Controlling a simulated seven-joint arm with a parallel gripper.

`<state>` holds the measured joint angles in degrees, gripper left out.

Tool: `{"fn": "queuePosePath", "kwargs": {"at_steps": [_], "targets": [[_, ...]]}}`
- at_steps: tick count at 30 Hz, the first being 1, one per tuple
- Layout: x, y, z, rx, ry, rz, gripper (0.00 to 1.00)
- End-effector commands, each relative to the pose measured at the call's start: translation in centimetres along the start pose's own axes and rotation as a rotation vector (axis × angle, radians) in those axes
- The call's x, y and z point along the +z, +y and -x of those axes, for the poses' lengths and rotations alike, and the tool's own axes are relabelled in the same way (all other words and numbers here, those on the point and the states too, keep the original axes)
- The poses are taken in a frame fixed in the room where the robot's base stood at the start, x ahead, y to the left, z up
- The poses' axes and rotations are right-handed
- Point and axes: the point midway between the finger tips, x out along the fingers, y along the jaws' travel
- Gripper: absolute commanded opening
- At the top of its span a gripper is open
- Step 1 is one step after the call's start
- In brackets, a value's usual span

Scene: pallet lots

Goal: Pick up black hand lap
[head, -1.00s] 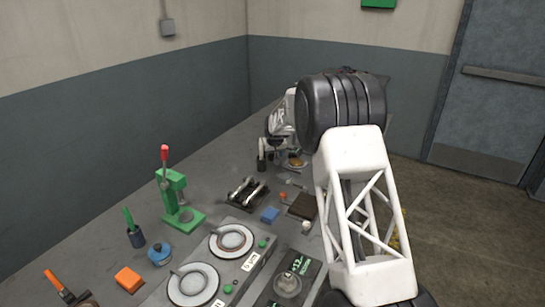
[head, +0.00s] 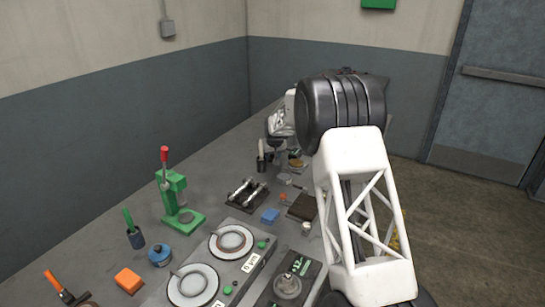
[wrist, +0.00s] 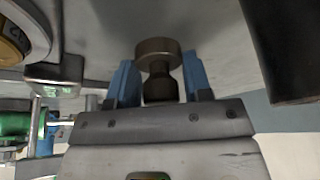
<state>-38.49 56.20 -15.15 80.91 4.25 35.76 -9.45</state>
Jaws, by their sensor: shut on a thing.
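In the wrist view, my gripper (wrist: 158,82) has its two blue fingers on either side of a dark brown-black, knob-shaped piece with a wide round head and narrower neck, which I take to be the black hand lap (wrist: 157,50). The gripper is shut on it. Its lower part is hidden by the gripper body.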

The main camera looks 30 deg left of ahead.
Motion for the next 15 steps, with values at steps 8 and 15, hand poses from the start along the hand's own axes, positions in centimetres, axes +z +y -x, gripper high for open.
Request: {"fn": "queuePosePath", "kwargs": {"at_steps": [8, 15], "targets": [[-0.4, 0.0, 0.8, 0.000, 0.001, 0.000, 0.13], [-1.2, 0.0, 2.7, 0.000, 0.003, 0.000, 0.13]]}}
